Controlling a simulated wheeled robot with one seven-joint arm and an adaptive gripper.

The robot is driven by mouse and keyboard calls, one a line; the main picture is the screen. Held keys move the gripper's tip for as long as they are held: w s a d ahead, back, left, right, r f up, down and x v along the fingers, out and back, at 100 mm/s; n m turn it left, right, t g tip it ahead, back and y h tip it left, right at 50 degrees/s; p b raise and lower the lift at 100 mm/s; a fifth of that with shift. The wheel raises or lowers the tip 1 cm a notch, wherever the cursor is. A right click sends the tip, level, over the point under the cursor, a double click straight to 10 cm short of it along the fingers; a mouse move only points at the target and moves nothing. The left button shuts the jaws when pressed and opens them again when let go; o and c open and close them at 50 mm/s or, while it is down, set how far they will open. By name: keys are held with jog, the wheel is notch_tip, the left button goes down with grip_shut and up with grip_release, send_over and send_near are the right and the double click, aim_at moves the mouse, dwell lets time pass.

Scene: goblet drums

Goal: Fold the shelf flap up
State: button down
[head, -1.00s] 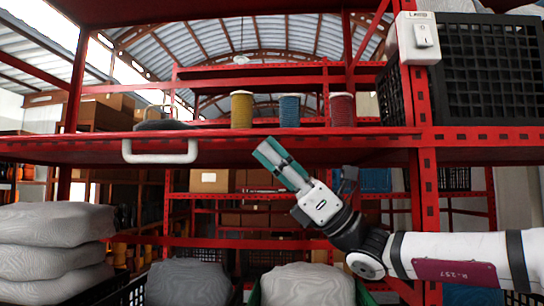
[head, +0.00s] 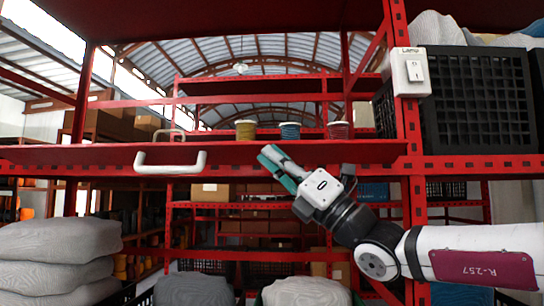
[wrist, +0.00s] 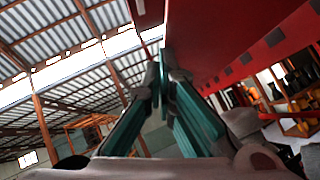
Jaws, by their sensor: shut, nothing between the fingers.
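The red shelf flap (head: 85,155) spans the front of the shelf, tilted partly up, with its top edge in front of the spools. A white handle (head: 170,165) is fixed to its left part. My gripper (head: 268,155) has teal fingers, shut and empty. Its tips are at the flap's face, right of the handle; I cannot tell whether they touch. In the wrist view, the closed fingers (wrist: 165,85) point along a red panel (wrist: 225,35) on the right, probably the flap.
A lamp switch (head: 411,72) is on the red post, beside a black crate (head: 480,100). Grey sacks (head: 55,260) lie below left.

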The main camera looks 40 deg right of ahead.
jog(key=r+m+h+p, duration=0.2)
jog(key=m, duration=0.1)
jog(key=w+d+r+m+g+h+p, duration=0.1)
jog(key=r+m+h+p, duration=0.1)
jog(key=m+h, duration=0.1)
jog(key=r+m+g+h+p, duration=0.1)
jog(key=r+m+h+p, duration=0.1)
jog(key=m+h, duration=0.1)
jog(key=shift+w+d+r+m, duration=0.15)
jog(key=shift+d+r+m, duration=0.2)
jog(key=shift+m, duration=0.45)
jog(key=shift+w+d+r, duration=0.55)
jog(key=shift+w+r, duration=0.15)
jog(key=shift+w, duration=0.05)
jog(key=shift+w+d+r, duration=0.75)
jog(key=shift+w+d, duration=0.15)
jog(key=shift+d, duration=0.1)
